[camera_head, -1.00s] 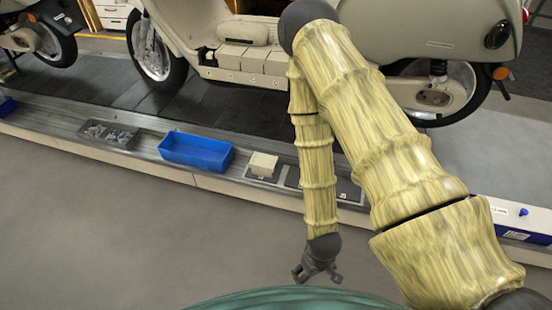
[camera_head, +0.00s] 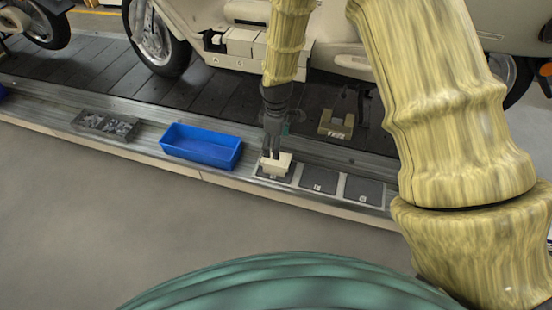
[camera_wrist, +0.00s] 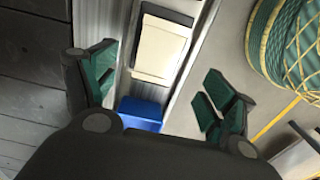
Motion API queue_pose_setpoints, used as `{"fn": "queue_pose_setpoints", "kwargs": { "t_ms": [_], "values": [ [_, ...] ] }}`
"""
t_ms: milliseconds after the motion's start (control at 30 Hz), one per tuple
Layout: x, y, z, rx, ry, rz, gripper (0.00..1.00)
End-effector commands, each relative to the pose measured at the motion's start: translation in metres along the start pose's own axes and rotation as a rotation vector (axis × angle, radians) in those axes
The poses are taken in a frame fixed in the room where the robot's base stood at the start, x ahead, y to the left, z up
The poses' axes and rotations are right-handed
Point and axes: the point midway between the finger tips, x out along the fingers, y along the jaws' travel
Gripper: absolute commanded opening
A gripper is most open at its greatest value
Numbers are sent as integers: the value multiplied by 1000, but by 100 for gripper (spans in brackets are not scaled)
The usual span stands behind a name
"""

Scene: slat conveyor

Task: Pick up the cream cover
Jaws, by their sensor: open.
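The cream cover (camera_head: 279,168) is a small pale block on the leftmost of the dark square pads along the conveyor's near ledge. In the wrist view the cover (camera_wrist: 159,50) lies on its dark pad, ahead of and between my spread fingers. My gripper (camera_head: 270,154) points down right at the cover, and its fingers overlap the cover's upper left part in the head view. In the wrist view my gripper (camera_wrist: 158,88) is open with nothing between the pads. I cannot tell whether a finger touches the cover.
A blue bin (camera_head: 201,147) stands left of the cover, and a grey tray of small metal parts (camera_head: 105,125) farther left. A tan notched block (camera_head: 336,123) sits behind on the slats. A cream scooter (camera_head: 230,40) stands close behind.

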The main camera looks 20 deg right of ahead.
Motion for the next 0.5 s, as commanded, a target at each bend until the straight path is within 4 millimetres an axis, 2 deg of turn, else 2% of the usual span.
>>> {"fn": "queue_pose_setpoints", "kwargs": {
  "t_ms": [300,500],
  "values": [
    [44,-1,1,1,-1,-2,84],
    [55,1,2,4,0,1,84]
  ]
}}
